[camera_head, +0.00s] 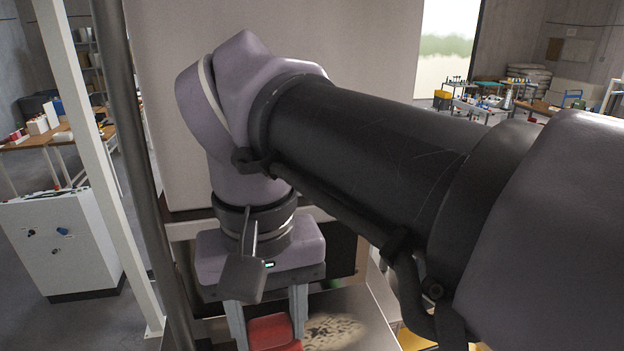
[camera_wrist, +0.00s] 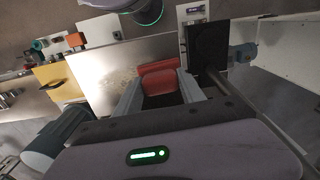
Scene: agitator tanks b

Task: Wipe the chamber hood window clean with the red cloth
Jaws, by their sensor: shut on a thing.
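My gripper (camera_head: 268,316) points down in the head view, its two grey fingers shut on the red cloth (camera_head: 272,333). In the wrist view the gripper (camera_wrist: 161,92) holds the red cloth (camera_wrist: 160,79) between its fingers as a folded, block-like piece. The hood window (camera_head: 345,334) appears to be the pale panel below and behind the cloth, with a dark speckled smudge on it beside the cloth. The panel also shows in the wrist view (camera_wrist: 108,70), with a faint brownish smudge left of the cloth. I cannot tell whether the cloth touches it. My arm hides much of the head view.
A large beige housing (camera_head: 160,100) stands behind my arm. A white post (camera_head: 95,150) and a white control cabinet (camera_head: 65,245) are at the left.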

